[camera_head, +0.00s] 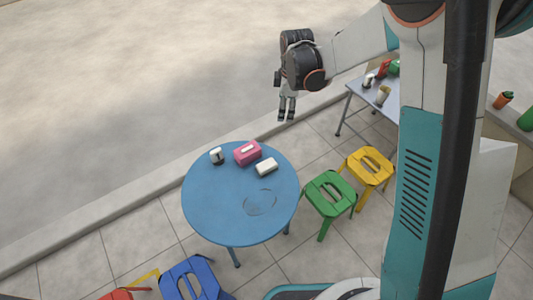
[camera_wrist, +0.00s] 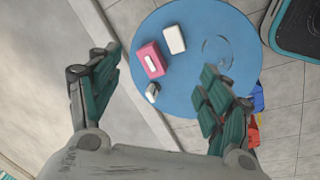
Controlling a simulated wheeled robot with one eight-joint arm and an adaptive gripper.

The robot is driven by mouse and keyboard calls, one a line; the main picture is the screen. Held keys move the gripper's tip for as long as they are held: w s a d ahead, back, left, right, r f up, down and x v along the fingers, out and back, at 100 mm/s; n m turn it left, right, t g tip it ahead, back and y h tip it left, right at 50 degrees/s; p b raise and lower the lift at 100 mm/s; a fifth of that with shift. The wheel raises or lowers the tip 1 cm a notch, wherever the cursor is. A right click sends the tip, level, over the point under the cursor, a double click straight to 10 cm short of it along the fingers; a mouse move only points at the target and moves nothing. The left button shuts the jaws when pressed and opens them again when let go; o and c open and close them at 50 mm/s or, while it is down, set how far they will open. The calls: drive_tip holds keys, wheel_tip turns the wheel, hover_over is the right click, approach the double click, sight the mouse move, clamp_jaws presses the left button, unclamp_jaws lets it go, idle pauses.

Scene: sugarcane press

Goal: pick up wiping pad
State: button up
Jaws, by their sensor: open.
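A white rounded block (camera_head: 266,167), which looks like the wiping pad, lies on the round blue table (camera_head: 208,205). It sits beside a pink box, apart from my gripper. In the wrist view the white block (camera_wrist: 174,39) lies beyond the pink box, between the directions of my two fingers. My gripper (camera_head: 287,108) hangs in the air above and behind the table, pointing down. In the wrist view its green-padded fingers (camera_wrist: 160,65) are spread wide with nothing between them.
A pink tissue box (camera_head: 247,152) and a small white-and-dark container (camera_head: 217,155) stand near the block. A faint ring mark (camera_head: 260,203) shows on the tabletop. Green (camera_head: 329,192), yellow (camera_head: 366,170) and blue (camera_head: 189,279) stools surround the table. A side table (camera_head: 362,92) holds small items.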

drive_tip(key=w+a+f+n+g, duration=0.1)
drive_tip(key=a+f+n, duration=0.2)
drive_tip(key=f, duration=0.6)
drive_tip(key=w+a+f+n+g, duration=0.1)
drive_tip(key=a+f+n, duration=0.1)
drive_tip(key=f, duration=0.6)
drive_tip(key=n+b, duration=0.2)
drive_tip(key=b, duration=0.1)
hover_over(267, 164)
wheel_tip(267, 164, down, 15)
drive_tip(key=shift+w+a+r, duration=0.1)
drive_tip(key=shift+r, duration=0.05)
drive_tip(key=shift+f+b, duration=1.25)
drive_tip(key=shift+f, duration=1.6)
drive_tip(key=shift+r, duration=0.1)
drive_tip(key=shift+s, duration=0.2)
drive_tip(key=c, duration=1.2)
